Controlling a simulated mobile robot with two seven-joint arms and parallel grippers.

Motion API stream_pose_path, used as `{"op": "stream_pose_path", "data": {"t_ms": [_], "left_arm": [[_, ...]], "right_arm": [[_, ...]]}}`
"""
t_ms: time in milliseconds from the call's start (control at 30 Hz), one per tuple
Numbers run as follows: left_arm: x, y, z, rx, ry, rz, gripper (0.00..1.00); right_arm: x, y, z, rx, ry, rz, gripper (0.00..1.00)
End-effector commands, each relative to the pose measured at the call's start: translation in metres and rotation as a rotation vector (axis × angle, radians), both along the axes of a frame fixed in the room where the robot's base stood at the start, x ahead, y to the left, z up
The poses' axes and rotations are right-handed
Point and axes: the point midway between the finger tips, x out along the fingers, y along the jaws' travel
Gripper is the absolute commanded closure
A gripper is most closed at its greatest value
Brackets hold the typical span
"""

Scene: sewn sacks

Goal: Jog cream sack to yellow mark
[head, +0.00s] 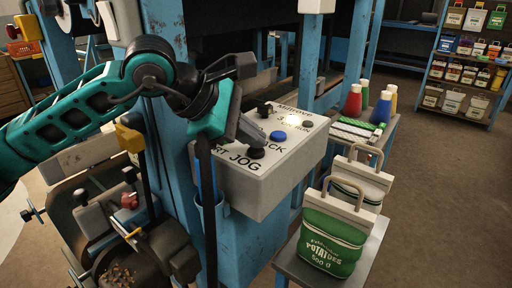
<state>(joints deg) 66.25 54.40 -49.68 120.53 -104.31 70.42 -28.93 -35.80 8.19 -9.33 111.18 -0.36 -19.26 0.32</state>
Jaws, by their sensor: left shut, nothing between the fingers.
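My left gripper (252,132) is shut and empty, with its fingertips just above the control box (270,195), close to the black button (256,153) by the word JOG. I cannot tell whether it touches the box. A blue button (278,136) by the word BACK lies just behind. A pale sack (370,182) with a handle stands behind a green potato sack (330,240) on a low stand. I cannot tell whether the pale one is the cream sack. No yellow mark can be made out clearly. My right gripper is not in view.
Blue posts (170,45) of the machine rise around the box. Red, green and yellow-topped bottles (353,102) stand on a side table. A rack of small sacks (470,60) is at the far right. Open floor (440,190) lies at the right.

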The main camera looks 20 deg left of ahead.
Motion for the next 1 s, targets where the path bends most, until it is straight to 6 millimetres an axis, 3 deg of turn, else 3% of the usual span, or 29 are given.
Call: {"op": "stream_pose_path", "data": {"t_ms": [133, 567, 1000], "left_arm": [[0.000, 0.000, 0.010, -0.001, -0.001, 0.000, 1.00], [0.000, 0.000, 0.014, -0.002, -0.002, 0.000, 1.00], [0.001, 0.000, 0.056, -0.002, -0.003, 0.001, 1.00]], "right_arm": [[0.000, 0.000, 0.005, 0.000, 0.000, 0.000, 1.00], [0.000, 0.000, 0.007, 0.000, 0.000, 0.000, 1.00], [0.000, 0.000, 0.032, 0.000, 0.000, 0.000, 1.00]]}}
